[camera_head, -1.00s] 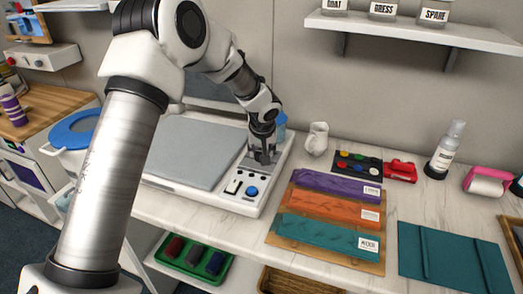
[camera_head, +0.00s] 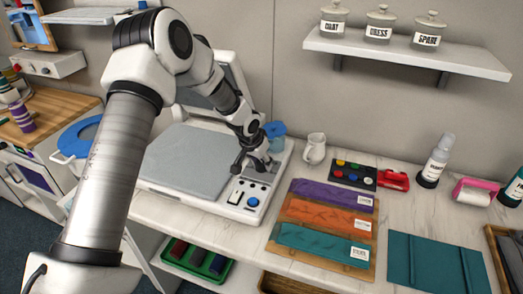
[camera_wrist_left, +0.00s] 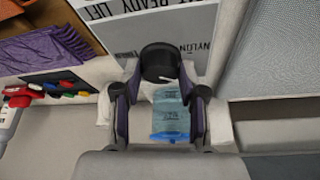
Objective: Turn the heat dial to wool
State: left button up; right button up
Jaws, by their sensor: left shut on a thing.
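The heat dial (camera_wrist_left: 160,62) is a black round knob with a pale pointer mark on the grey label plate (camera_wrist_left: 205,20) of the press. NYLON and READY LIFT lettering shows on the plate; I cannot make out a wool mark. My left gripper (camera_head: 250,165) is over the control panel (camera_head: 246,195) of the flat grey press (camera_head: 188,160). In the left wrist view its two dark fingers (camera_wrist_left: 160,80) are around the dial, shut on it. In the head view the gripper hides the dial. My right gripper is not in view.
Right of the press are a white jug (camera_head: 315,149), a button panel (camera_head: 351,173) and a board with purple, orange and teal cloths (camera_head: 325,222). A spray bottle (camera_head: 437,162) stands farther right. A wall shelf (camera_head: 408,56) holds jars. Bare counter lies between these things.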

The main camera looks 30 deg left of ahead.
pick_arm(q)
jog(key=shift+a+m, duration=0.1)
jog(key=shift+m, duration=0.3)
jog(key=m+b, duration=0.1)
jog(key=b, duration=0.1)
jog(key=m+h+b, duration=0.1)
jog(key=b, duration=0.1)
jog(key=shift+f+m, duration=0.4)
jog(key=shift+r+m+g+h+b, duration=0.35)
jog(key=shift+m+b, duration=0.25)
jog(key=shift+b, duration=0.5)
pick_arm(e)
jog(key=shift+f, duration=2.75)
pick_arm(q)
jog(key=o, duration=1.1)
jog(key=shift+f, duration=0.1)
jog(key=shift+o, duration=0.2)
jog(key=v, duration=1.2)
